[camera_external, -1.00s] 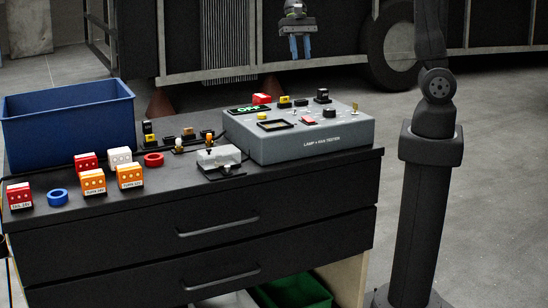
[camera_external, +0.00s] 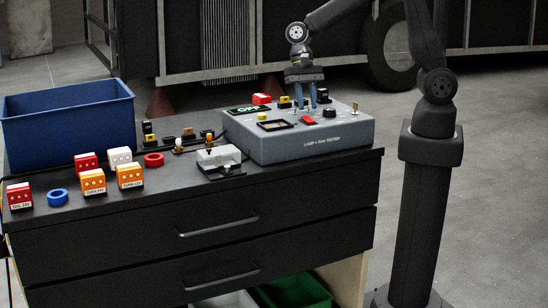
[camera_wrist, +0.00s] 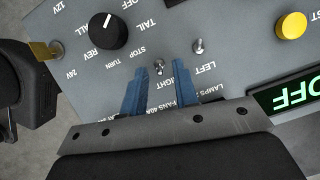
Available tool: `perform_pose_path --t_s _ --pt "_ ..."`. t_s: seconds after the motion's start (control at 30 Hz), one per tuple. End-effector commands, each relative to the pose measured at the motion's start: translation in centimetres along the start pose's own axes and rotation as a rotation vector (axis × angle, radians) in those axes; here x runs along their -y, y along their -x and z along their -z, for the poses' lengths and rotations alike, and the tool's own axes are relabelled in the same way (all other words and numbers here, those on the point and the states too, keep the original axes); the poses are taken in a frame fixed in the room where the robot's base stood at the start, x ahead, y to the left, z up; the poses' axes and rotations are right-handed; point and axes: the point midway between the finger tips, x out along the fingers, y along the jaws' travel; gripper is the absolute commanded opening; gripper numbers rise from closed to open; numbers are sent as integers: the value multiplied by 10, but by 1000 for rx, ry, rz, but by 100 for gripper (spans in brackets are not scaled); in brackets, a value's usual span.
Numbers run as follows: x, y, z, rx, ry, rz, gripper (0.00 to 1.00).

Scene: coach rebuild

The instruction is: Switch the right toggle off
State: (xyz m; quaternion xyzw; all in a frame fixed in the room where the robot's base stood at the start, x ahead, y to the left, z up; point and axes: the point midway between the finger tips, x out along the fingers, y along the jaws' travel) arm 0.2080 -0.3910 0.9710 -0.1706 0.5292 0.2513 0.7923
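The grey lamp and fan tester (camera_external: 310,147) stands on the bench's right end. My gripper (camera_external: 305,103) points down over its top panel. In the wrist view, the right toggle (camera_wrist: 159,67), a small metal lever beside a partly covered RIGHT label, stands between and just beyond the blue fingertips of my gripper (camera_wrist: 156,72). The fingers are apart with a gap around the toggle, and I see no contact. The left toggle (camera_wrist: 198,46) is up and to the right, beside the LEFT label. The green display (camera_wrist: 292,94) reads OFF.
A black rotary knob (camera_wrist: 108,30), a brass key-like piece (camera_wrist: 45,50) and a yellow button (camera_wrist: 292,25) are on the panel nearby. A red switch (camera_external: 308,120) is in front of my gripper. The blue bin (camera_external: 70,122) and small lamp blocks are further left.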

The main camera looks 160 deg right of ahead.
Motion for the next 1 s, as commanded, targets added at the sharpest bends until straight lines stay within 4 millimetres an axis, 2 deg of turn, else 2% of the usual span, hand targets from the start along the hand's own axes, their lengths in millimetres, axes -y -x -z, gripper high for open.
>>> perform_pose_path --t_s 0.17,0.3,0.67,1.0 --pt "0 0 0 0 0 0 25" --pt "0 0 0 0 0 0 0" --pt "-1 0 -2 -23 3 2 0" --pt "-2 -1 -10 -217 21 32 0"
